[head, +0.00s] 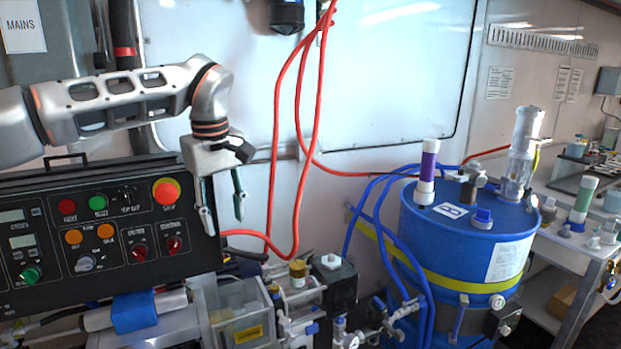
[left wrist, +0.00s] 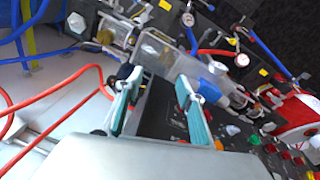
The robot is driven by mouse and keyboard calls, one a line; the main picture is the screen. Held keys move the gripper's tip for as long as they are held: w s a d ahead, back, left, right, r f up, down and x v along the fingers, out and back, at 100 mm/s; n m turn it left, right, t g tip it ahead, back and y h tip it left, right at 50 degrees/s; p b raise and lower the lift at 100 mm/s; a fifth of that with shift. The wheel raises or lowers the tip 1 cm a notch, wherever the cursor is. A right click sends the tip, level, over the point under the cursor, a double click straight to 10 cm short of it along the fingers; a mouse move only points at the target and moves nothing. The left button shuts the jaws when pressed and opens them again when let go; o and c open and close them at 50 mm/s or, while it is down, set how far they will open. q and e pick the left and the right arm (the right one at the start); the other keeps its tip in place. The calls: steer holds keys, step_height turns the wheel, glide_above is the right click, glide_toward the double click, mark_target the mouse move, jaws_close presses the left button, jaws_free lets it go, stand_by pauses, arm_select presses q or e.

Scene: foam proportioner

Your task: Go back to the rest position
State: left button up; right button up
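My left gripper (head: 223,207) hangs fingers-down in the head view, in front of the right end of the black control panel and the pale wall. Its two fingers are apart with nothing between them. In the left wrist view the fingers (left wrist: 160,108) are also spread and empty, with the panel and the clear box beyond them. My right gripper does not show in either view. The control panel (head: 105,228) carries red, green and orange buttons and a large red knob (head: 166,191). It stands just left of and below the left gripper.
Red hoses (head: 297,150) hang on the wall right of the gripper. A blue drum (head: 460,255) with blue hoses stands at the right. A clear box (head: 238,310) and fittings sit below the gripper. A shelf (head: 565,262) with bottles is at the far right.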

arm_select(q)
steer(key=s+d+f+g+h, duration=0.2)
steer(key=s+d+f, duration=0.25)
steer(key=d, duration=0.25)
steer(key=s+d+f+n+g+h, duration=0.1)
steer(key=s+d+f+h, duration=0.2)
steer(key=d+f, duration=0.3)
steer(key=s+d+f+g+h, duration=0.2)
steer(key=s+d+f, duration=0.2)
steer(key=d, duration=0.4)
steer(key=s+d+r+n+g+h, duration=0.1)
steer(key=s+d+r+n+h, duration=0.2)
steer(key=s+d+n+h, duration=0.65)
steer(key=w+a+f+n+t+y, duration=0.4)
steer(key=a+f+n+t, duration=0.5)
steer(key=n, duration=0.9)
steer(key=w+a+f+n+t+y, duration=0.2)
steer(key=w+a+f+n+t, duration=0.5)
steer(key=n+t, duration=0.8)
steer(key=s+a+f+n+g+y, duration=0.4)
steer(key=s+a+f+n, duration=0.4)
steer(key=f, duration=0.4)
steer(key=s+a+f+n+g+y, duration=0.4)
steer(key=s+a+f+n, duration=0.4)
steer(key=s+a+f, duration=0.3)
step_height(320, 180, down, 3)
steer(key=shift+s+a+r+g, duration=0.2)
steer(key=shift+s+g, duration=0.3)
steer(key=shift+s, duration=0.35)
